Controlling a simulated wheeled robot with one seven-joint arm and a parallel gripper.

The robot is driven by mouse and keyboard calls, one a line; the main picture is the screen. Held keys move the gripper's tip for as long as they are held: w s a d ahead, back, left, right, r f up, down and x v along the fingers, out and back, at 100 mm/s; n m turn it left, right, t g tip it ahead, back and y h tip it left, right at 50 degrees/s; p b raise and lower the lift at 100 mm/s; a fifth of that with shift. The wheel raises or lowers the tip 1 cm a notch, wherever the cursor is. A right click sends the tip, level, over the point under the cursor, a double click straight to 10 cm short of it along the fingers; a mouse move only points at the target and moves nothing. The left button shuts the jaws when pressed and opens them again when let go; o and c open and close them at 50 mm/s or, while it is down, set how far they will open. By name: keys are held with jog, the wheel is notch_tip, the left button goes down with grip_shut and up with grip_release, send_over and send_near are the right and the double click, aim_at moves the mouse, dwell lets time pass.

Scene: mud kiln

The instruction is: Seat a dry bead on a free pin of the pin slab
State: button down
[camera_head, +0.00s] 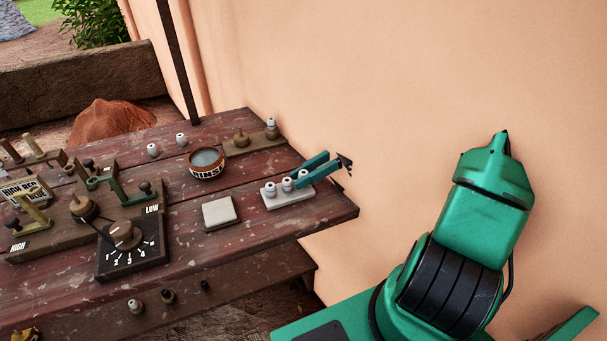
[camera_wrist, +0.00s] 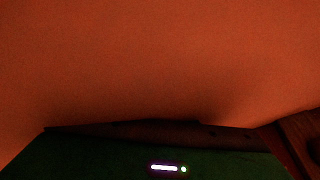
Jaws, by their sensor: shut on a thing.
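The pin slab (camera_head: 283,204) is a small pale block near the right end of the bench. Two white beads, a left one (camera_head: 269,190) and a middle one (camera_head: 287,184), stand on it. My gripper (camera_head: 297,179) reaches in from the right with two teal fingers over the slab's right part. It is shut on a white bead (camera_head: 303,174). I cannot tell whether this bead is on a pin, because the near finger hides its lower part.
A rinse bowl (camera_head: 207,171), a pale square tile (camera_head: 219,213) and two loose beads (camera_head: 153,150) (camera_head: 181,139) are on the bench. A wooden stand (camera_head: 240,147) is behind. A dial box (camera_head: 130,250) and levers fill the left. The wall (camera_head: 400,80) rises close behind.

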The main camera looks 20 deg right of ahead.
jog(key=shift+f, duration=0.35)
dwell(0.3)
jog(key=c, duration=1.4)
grip_release()
jog(key=shift+c, duration=0.2)
jog(key=shift+r, duration=3.75)
